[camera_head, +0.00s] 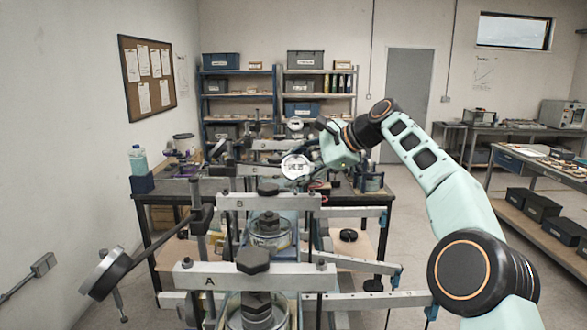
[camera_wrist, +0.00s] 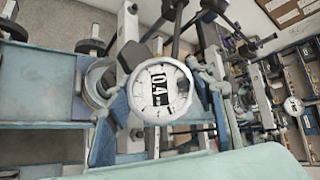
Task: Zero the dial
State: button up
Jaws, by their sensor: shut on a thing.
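The dial (camera_head: 296,166) is a round white gauge face with a pale rim, upright beyond the lever frames, near the middle of the head view. In the wrist view the dial (camera_wrist: 163,92) fills the centre, with a dark window showing figures that look like 0.4, turned sideways, and small marks around it. My gripper (camera_head: 315,163) reaches in from the right and is shut at the dial's right edge. Its fingertips are small and partly hidden, so the exact contact is hard to see.
Lever frame A (camera_head: 245,277) and lever frame B (camera_head: 268,201) stand in front, with metal beams and bolts. A long lever with a round black weight (camera_head: 105,273) sticks out at left. Shelves (camera_head: 278,95) stand behind.

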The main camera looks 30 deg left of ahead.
jog(key=shift+r, duration=0.15)
dwell(0.6)
jog(key=o, duration=1.2)
jog(key=v, duration=1.2)
jog(key=shift+w+a+r, duration=0.1)
